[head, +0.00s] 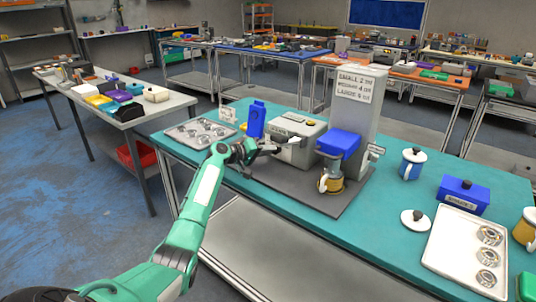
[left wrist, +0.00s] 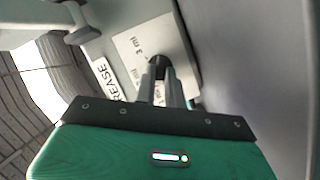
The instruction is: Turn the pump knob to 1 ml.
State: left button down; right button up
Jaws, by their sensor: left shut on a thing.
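The grey pump box (head: 305,135) stands on a dark mat on the teal table in the head view. My left gripper (head: 262,146) is at the box's left side. In the left wrist view my left gripper (left wrist: 160,72) is shut, its fingertips on a small dark knob (left wrist: 155,61). The knob sits on a pale dial plate (left wrist: 132,45) with "3 ml" printed on it. A label (left wrist: 107,80) beside it shows "REASE", partly cut off. The fingers hide much of the knob and part of the plate, so its setting cannot be read. My right gripper is not in view.
A metal tray (head: 200,133) lies left of the pump. Blue box (head: 463,196), mug (head: 411,163) and white tray (head: 462,250) are at right.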

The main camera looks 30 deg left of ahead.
pick_arm(q)
jog(key=shift+n, duration=0.3)
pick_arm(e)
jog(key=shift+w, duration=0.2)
pick_arm(q)
jog(key=c, duration=1.5)
grip_release()
jog(key=shift+w+f, duration=0.1)
jog(key=shift+a, duration=0.1)
